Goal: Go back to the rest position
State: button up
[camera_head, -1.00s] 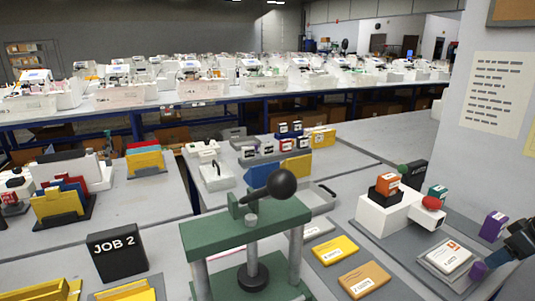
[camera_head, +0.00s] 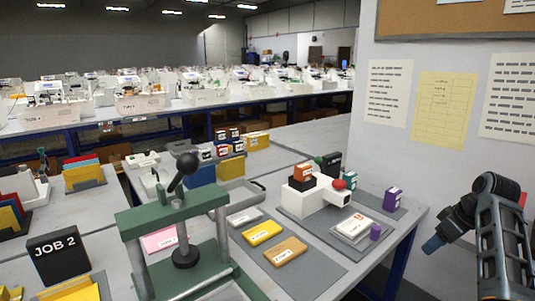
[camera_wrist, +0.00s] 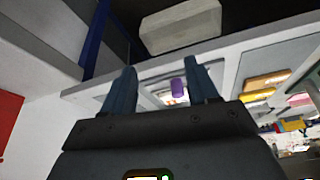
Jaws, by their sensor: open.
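My gripper (camera_head: 433,244) is at the right of the head view, out past the right edge of the table and clear of everything on it. In the wrist view my gripper (camera_wrist: 163,82) shows two blue fingers spread apart with nothing held. A small purple cylinder (camera_wrist: 177,87) appears between them, but it stands well beyond on the table. In the head view that purple cylinder (camera_head: 375,231) is on the grey mat beside a white labelled pad (camera_head: 354,227).
A green press (camera_head: 180,228) stands at the front left, near a black JOB 2 sign (camera_head: 52,258). A wall with papers (camera_head: 445,110) rises behind my arm.

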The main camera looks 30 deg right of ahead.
jog(key=w+a+f+t+h, duration=0.1)
jog(key=w+a+f+h, duration=0.1)
jog(key=a+f, duration=1.25)
jog(key=s+a+f+t, duration=0.15)
jog(key=s+a, duration=0.25)
jog(key=a, duration=1.1)
jog(key=s+a+r+t, duration=0.4)
jog(key=s+a+r, duration=0.1)
jog(key=s+a, duration=0.6)
jog(key=s+a+r+t+y, duration=0.1)
jog(key=s+a+r, duration=0.3)
jog(key=r, duration=0.4)
jog(key=s+a+r+n+t+y, duration=0.1)
jog(key=s+a+r+t, duration=0.2)
jog(key=s+r, duration=0.3)
jog(key=shift+s+a+r+y, duration=0.15)
jog(key=shift+a+r+y, duration=0.15)
jog(key=shift+a+r, duration=0.5)
jog(key=shift+d+r, duration=0.15)
jog(key=shift+d, duration=0.05)
